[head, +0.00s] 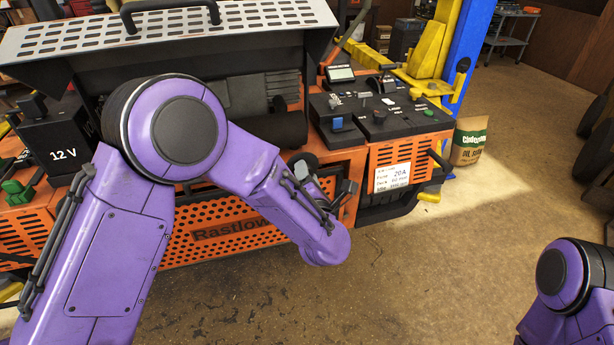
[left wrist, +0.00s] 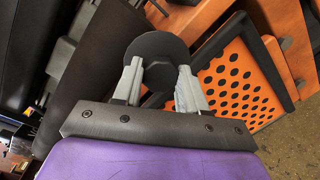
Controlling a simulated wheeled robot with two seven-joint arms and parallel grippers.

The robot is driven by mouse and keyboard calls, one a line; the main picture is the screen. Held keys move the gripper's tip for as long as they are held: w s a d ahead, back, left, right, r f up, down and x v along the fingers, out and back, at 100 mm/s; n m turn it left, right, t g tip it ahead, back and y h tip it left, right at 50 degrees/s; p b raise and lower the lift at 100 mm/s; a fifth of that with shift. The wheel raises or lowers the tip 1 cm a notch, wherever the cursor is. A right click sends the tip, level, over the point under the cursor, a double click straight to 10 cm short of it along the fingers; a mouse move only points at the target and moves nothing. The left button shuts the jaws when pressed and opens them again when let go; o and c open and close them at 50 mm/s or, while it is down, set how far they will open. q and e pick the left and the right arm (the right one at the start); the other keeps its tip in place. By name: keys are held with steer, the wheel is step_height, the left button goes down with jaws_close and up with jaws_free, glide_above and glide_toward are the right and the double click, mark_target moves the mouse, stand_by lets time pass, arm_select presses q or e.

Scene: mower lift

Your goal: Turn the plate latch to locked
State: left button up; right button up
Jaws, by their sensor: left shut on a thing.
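My left gripper (left wrist: 158,85) is shut on a round black knob (left wrist: 158,58), with one grey finger on each side of it in the left wrist view. I take this knob to be the plate latch; its turned position cannot be read. My right gripper is out of view; only part of the right arm shows at the lower right.
A black control box (head: 375,118) sits on top at right. A 12 V battery (head: 62,150) is at left. A paper sack (head: 468,142) stands behind. The floor in front is clear.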

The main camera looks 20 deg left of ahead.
arm_select(q)
steer(key=shift+d+f+m+g+y+p, duration=0.15)
steer(key=shift+m+g+p, duration=0.4)
steer(key=shift+m, duration=2.05)
steer(key=shift+a+r+m+g+y+p, duration=0.2)
steer(key=shift+m+p, duration=0.65)
steer(key=shift+m, duration=1.75)
steer(key=shift+f, duration=0.2)
steer(key=o, duration=1)
steer(key=shift+o, duration=0.2)
steer(key=shift+d, duration=0.2)
steer(key=b+v, duration=0.3)
steer(key=v, duration=0.7)
steer(key=shift+s, duration=0.2)
steer(key=shift+d+r, duration=0.1)
steer(key=shift+d, duration=0.05)
